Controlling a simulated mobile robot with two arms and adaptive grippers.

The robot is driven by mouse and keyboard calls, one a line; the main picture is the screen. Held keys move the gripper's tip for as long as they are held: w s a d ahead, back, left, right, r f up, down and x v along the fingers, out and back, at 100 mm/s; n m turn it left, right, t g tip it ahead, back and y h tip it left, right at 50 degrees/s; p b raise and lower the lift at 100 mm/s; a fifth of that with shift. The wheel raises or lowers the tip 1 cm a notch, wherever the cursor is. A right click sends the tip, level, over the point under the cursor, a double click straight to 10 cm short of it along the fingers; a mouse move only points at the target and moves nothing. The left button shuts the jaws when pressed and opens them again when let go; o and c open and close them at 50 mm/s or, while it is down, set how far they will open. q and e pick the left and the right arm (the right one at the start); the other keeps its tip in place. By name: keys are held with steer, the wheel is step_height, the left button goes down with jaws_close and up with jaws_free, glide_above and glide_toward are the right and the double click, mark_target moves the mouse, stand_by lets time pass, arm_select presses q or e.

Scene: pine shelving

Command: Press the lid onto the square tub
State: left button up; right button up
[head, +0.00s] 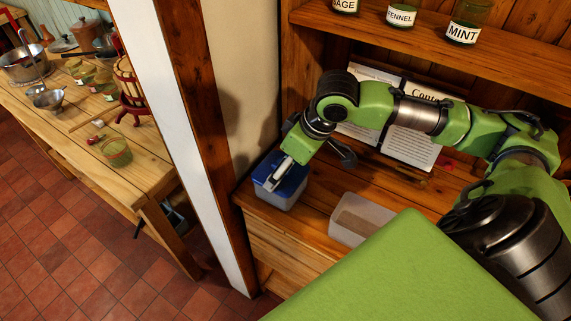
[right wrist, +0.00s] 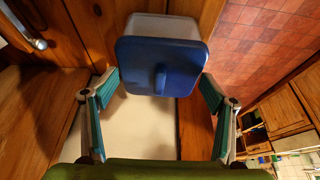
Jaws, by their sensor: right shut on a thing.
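The square tub (head: 279,203) is pale and translucent and stands on the wooden counter near its left end. The blue lid (head: 292,186) is over its top; the lid also shows in the right wrist view (right wrist: 150,60) with a small raised knob, and the pale tub (right wrist: 168,27) shows beyond its edge. My right gripper (head: 277,181) reaches down from above, its fingers spread wide at two opposite edges of the lid, shut on it. I cannot tell whether the lid sits flush on the rim. My left gripper is out of view.
An open pale container (head: 345,235) stands on the counter to the right of the tub. An open book (head: 400,143) leans on the back wall. A shelf (head: 420,45) with labelled jars is above. A wooden post (head: 205,120) is close on the left.

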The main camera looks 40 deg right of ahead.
steer(key=shift+f+p, duration=0.15)
steer(key=shift+p, duration=0.35)
stand_by(0.3)
stand_by(0.4)
steer(key=o, duration=1)
steer(key=shift+o, duration=0.3)
step_height(320, 180, up, 7)
steer(key=p, duration=0.9)
steer(key=shift+c, duration=0.4)
jaws_close()
